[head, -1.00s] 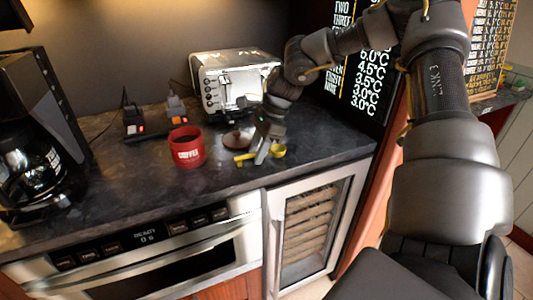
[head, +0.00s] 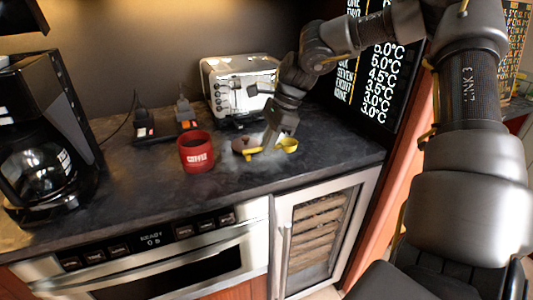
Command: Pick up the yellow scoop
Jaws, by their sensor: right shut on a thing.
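The yellow scoop (head: 289,145) is at my right gripper (head: 268,148), near the front right part of the dark countertop. Its bowl shows to the right of the fingers and its handle end to the left. My right gripper points down and is shut on the scoop. The fingers hide the middle of the scoop. I cannot tell clearly how far it is above the counter. My left gripper is not in view.
A red coffee mug (head: 196,153) stands left of the scoop. A small brown round lid (head: 243,144) lies just behind the handle. A toaster (head: 238,84) stands at the back, and a coffee maker (head: 42,140) at the left. The front counter (head: 225,185) is clear.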

